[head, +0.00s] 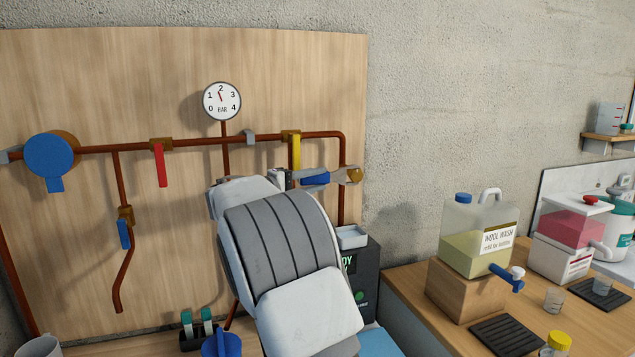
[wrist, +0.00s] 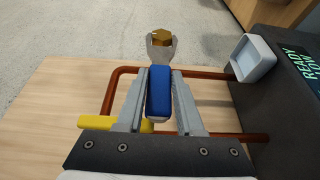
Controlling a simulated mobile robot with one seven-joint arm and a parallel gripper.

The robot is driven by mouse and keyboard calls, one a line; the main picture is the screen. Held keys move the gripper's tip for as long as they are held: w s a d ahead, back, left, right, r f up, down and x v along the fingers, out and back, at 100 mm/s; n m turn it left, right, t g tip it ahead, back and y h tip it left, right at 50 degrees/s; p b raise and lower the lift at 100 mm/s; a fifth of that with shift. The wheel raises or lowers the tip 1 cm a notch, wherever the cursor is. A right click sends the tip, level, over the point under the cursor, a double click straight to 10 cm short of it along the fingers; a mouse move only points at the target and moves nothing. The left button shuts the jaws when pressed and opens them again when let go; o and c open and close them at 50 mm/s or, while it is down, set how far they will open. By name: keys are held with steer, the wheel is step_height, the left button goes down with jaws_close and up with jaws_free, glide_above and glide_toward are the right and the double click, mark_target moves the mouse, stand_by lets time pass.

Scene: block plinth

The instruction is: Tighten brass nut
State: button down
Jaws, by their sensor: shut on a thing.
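The brass nut (head: 355,175) is at the right end of the pipework, by the vertical copper pipe on the wooden board. It also shows at the top of the wrist view (wrist: 160,38). My gripper (wrist: 160,74) is shut on the blue handle of a grey wrench (wrist: 158,98). In the head view the wrench (head: 316,179) lies nearly level, its open jaw at the nut. In the wrist view the nut sits at the mouth of the jaw, between its tips. I cannot tell how deeply it is seated. My arm hides most of my gripper in the head view.
A yellow valve lever (head: 295,152) hangs just left of the wrench. A red lever (head: 161,165) and a pressure gauge (head: 222,101) are further left. A dark box (wrist: 285,90) with a small grey tray (wrist: 254,58) stands close on the right.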

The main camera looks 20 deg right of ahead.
steer(key=a, duration=0.5)
steer(key=shift+a+p, duration=0.25)
steer(key=shift+p, duration=0.1)
stand_by(0.3)
steer(key=s+a+f, duration=0.2)
steer(key=a+f, duration=0.1)
steer(key=f, duration=0.9)
steer(key=s+f+n+t+y+p, duration=0.2)
steer(key=s+f+t, duration=0.1)
steer(key=s+f, duration=1.4)
step_height(320, 180, down, 3)
steer(key=shift+a+n, duration=0.15)
steer(key=shift+n, duration=0.15)
